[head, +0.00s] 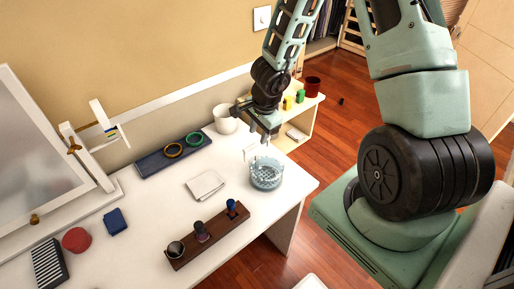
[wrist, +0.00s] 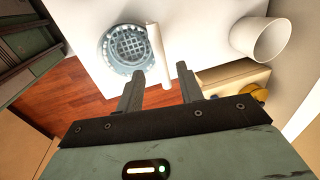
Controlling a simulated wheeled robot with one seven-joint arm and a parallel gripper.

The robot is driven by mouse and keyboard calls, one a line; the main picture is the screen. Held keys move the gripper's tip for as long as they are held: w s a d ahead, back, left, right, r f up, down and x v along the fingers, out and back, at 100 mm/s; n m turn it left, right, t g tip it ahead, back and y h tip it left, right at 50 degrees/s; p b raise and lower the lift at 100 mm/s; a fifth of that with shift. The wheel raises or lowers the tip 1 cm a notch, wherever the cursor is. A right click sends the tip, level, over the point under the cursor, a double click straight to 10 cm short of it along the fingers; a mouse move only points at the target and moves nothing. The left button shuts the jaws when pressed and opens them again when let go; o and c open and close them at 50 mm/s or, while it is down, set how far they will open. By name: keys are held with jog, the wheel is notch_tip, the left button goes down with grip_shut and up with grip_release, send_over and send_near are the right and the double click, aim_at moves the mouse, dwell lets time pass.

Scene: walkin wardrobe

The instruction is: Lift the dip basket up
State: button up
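The dip basket (head: 266,178) is a round, pale blue basket with a grid floor, standing upright near the right end of the white table. A pale upright piece, which looks like its handle (head: 251,153), stands at its back left edge. In the wrist view the basket (wrist: 107,48) is at upper left, and the handle (wrist: 158,52) points toward the gap between my fingertips. My gripper (head: 268,136) is above and behind the basket. In the wrist view my gripper (wrist: 159,74) is open and empty, its two fingers apart. I cannot tell how far the handle is from them.
A white cup (head: 225,120) stands behind and left of the basket. A folded white cloth (head: 205,185) and a wooden rack (head: 205,236) with small items lie left and in front. A blue tray (head: 172,153) holds rings. A low shelf (head: 300,118) adjoins the table's right end.

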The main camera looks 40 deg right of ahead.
aim_at(256, 143)
jog(key=f, duration=0.2)
jog(key=w+f+b, duration=0.1)
jog(key=f, duration=0.1)
jog(key=shift+f+b, duration=0.1)
jog(key=shift+b, duration=0.2)
grip_shut()
notch_tip(256, 143, up, 7)
jog(key=p, duration=0.8)
jog(key=shift+r, duration=0.25)
jog(key=shift+w, duration=0.1)
grip_release()
